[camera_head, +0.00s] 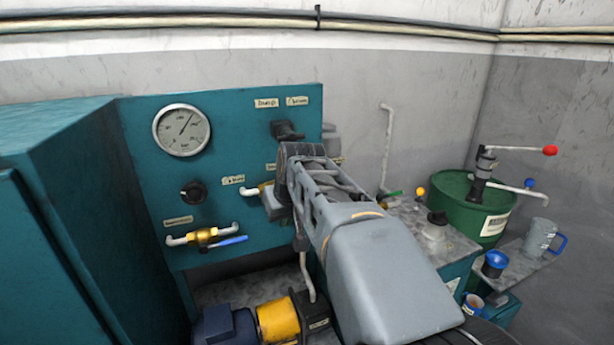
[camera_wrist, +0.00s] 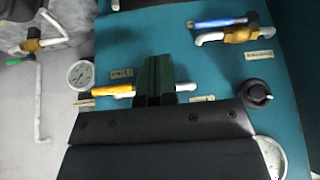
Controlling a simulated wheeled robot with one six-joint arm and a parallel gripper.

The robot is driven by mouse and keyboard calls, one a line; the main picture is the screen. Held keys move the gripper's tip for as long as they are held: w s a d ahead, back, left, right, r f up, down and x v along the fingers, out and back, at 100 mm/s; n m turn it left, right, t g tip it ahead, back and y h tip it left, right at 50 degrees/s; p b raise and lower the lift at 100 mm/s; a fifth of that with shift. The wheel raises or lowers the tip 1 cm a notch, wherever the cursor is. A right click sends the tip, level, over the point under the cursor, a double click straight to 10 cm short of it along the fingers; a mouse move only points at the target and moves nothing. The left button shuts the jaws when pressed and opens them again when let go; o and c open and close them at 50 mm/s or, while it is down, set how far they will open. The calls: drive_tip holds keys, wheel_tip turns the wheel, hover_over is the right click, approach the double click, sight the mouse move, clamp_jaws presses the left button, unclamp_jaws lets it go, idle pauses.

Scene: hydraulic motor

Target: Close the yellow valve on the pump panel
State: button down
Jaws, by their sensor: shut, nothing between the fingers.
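The yellow valve handle (camera_wrist: 113,91) shows in the wrist view on the teal pump panel, lying roughly level, in line with a white pipe stub (camera_wrist: 186,87). My gripper (camera_wrist: 157,70) is shut with nothing between its fingers. Its dark fingers stand in front of the valve's middle and hide the valve body; I cannot tell whether they touch it. In the head view my gripper (camera_head: 274,203) is at the panel's right part, and my arm covers the yellow handle. Only a bit of white pipe (camera_head: 248,192) shows beside it.
A blue-handled valve (camera_head: 206,237) sits lower left on the panel, below a black knob (camera_head: 193,192) and a large gauge (camera_head: 182,130). A yellow and blue motor (camera_head: 278,320) lies below. A green drum (camera_head: 486,205) with a red-tipped lever stands at right.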

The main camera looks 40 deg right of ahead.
drive_tip(key=w+d+r+m+t+h+p, duration=0.1)
drive_tip(key=w+d+r, duration=0.1)
drive_tip(key=d+r, duration=0.7)
drive_tip(key=shift+w+d+r, duration=0.25)
drive_tip(key=shift+d+r, duration=0.05)
drive_tip(key=shift+d, duration=0.65)
drive_tip(key=shift+p+x, duration=0.6)
drive_tip(key=shift+x, duration=4.45)
drive_tip(key=shift+d, duration=0.15)
